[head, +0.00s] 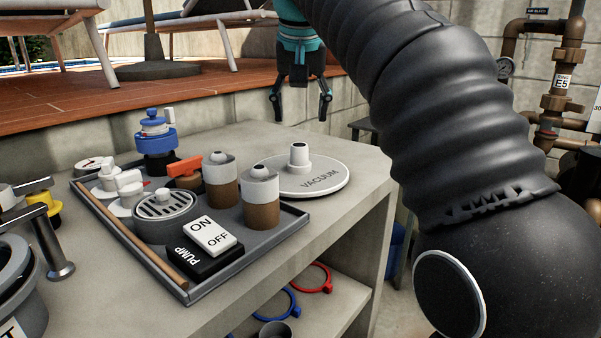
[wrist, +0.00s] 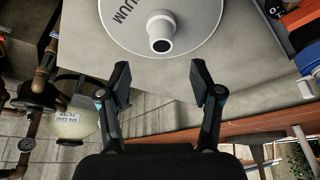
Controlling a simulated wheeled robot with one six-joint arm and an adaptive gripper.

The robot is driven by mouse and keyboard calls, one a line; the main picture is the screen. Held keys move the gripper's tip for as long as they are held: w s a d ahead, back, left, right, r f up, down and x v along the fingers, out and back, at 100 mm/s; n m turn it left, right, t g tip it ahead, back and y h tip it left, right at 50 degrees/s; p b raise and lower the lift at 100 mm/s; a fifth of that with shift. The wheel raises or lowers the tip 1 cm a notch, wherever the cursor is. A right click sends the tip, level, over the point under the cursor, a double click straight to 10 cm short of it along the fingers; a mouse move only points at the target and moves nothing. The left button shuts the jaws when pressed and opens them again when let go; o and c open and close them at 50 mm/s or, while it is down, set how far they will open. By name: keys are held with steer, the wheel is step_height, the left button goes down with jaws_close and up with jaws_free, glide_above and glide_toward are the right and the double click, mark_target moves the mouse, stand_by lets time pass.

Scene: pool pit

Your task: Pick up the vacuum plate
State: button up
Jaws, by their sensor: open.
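The vacuum plate (head: 312,176) is a round white disc marked VACUUM with a short upright stub on top. It lies flat on the grey counter, at the right end of a tray. In the wrist view the plate (wrist: 185,40) is at the top, its stub facing the camera. My gripper (head: 300,108) is open and empty, hanging above and behind the plate in the head view. In the wrist view its two fingertips (wrist: 158,76) are spread, just below the stub in the picture, with nothing between them.
The shelf below has red and blue rings. Pipes (head: 558,80) run along the right wall.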

mark_target(299, 145)
steer(key=shift+x, duration=4.7)
steer(key=shift+w+a+r, duration=0.1)
steer(key=shift+w+a, duration=0.05)
steer(key=shift+w, duration=0.05)
jaws_close()
